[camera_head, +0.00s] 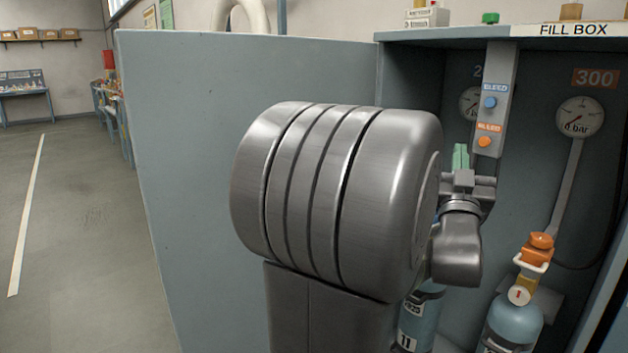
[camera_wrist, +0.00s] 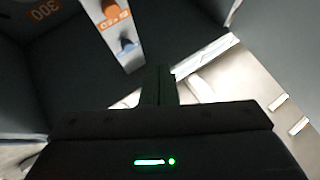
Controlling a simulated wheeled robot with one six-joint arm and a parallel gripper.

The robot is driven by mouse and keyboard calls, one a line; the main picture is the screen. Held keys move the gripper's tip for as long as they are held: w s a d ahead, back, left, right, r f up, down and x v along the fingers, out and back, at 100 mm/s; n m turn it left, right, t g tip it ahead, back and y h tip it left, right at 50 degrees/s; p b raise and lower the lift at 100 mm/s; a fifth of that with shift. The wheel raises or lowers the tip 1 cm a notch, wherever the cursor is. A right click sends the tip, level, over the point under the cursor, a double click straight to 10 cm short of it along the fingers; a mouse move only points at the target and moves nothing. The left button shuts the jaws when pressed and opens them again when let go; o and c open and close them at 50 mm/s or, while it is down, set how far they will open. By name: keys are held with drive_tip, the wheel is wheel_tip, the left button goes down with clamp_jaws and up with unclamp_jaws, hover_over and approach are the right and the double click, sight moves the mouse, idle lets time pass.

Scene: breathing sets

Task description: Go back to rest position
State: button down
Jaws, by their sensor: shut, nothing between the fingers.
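My gripper (camera_head: 461,157) is inside the open fill box (camera_head: 575,30), just below the control strip (camera_head: 500,80) with its blue button (camera_head: 490,102) and orange button (camera_head: 485,141). Its narrow fingers are together and empty, pointing up; they also show in the wrist view (camera_wrist: 160,85). I cannot tell the exact gap to the strip. The wrist view is turned over and shows the orange button (camera_wrist: 115,12) and blue button (camera_wrist: 128,45) beyond the fingers. My large grey arm link hides the middle of the head view and part of the box.
The open blue-grey door (camera_head: 190,150) stands left of my arm. A cylinder (camera_head: 512,325) with an orange valve knob (camera_head: 541,240) stands at the right in the box, under a gauge (camera_head: 580,117). Another cylinder (camera_head: 415,325) is partly hidden. The floor (camera_head: 75,210) at far left is clear.

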drive_tip(key=shift+s+a, duration=0.25)
drive_tip(key=shift+a, duration=0.05)
drive_tip(key=shift+w, duration=0.1)
drive_tip(key=w+d, duration=0.1)
drive_tip(key=w+d+b, duration=0.1)
drive_tip(key=d, duration=0.1)
drive_tip(key=w+d, duration=0.1)
drive_tip(key=shift+w+d+f+b, duration=0.25)
drive_tip(key=shift+w+f+b, duration=0.05)
drive_tip(key=shift+w+b, duration=0.1)
drive_tip(key=shift+s+b, duration=0.1)
drive_tip(key=shift+b, duration=0.35)
drive_tip(key=r+p, duration=0.1)
drive_tip(key=p, duration=0.2)
drive_tip(key=shift+w+d+p, duration=0.15)
drive_tip(key=shift+w+p, duration=0.05)
drive_tip(key=shift+p, duration=1)
